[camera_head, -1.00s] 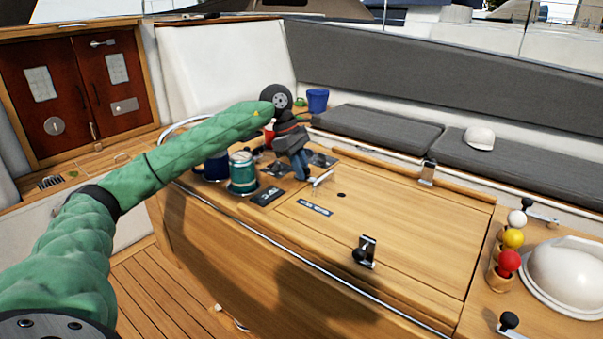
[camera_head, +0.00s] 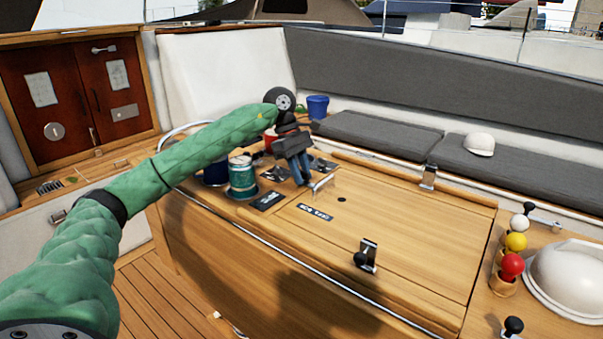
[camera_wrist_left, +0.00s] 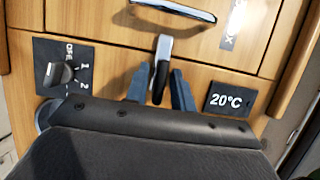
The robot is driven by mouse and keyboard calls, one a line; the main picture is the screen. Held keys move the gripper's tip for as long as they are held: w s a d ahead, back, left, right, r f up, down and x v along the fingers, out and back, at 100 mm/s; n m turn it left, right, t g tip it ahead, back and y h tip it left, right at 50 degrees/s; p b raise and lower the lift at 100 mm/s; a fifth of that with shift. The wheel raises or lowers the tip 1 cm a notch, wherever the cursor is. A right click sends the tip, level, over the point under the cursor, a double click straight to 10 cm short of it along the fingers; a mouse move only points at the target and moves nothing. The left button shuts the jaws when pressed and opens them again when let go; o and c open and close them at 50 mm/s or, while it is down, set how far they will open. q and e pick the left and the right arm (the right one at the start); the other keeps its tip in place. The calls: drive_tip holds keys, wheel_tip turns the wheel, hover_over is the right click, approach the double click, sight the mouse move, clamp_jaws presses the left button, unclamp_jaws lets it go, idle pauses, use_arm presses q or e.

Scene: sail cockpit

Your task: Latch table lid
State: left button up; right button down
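The wooden table lid (camera_head: 400,225) lies flat and closed on the cockpit table. A latch with a black lever (camera_head: 366,256) sits at its front edge, and another latch (camera_head: 428,177) at its back edge. My left gripper (camera_head: 303,178) is over the table's left part, beside the chrome lid handle (camera_head: 325,184). In the left wrist view, its blue fingers (camera_wrist_left: 159,86) are apart, one on each side of a chrome latch with a black lever (camera_wrist_left: 162,66). I cannot tell whether they touch it. My right gripper is not in view.
A rotary dial (camera_wrist_left: 62,74) and a 20°C display (camera_wrist_left: 231,101) flank the fingers.

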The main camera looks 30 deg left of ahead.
use_arm(q)
drive_tip(key=shift+o, duration=0.4)
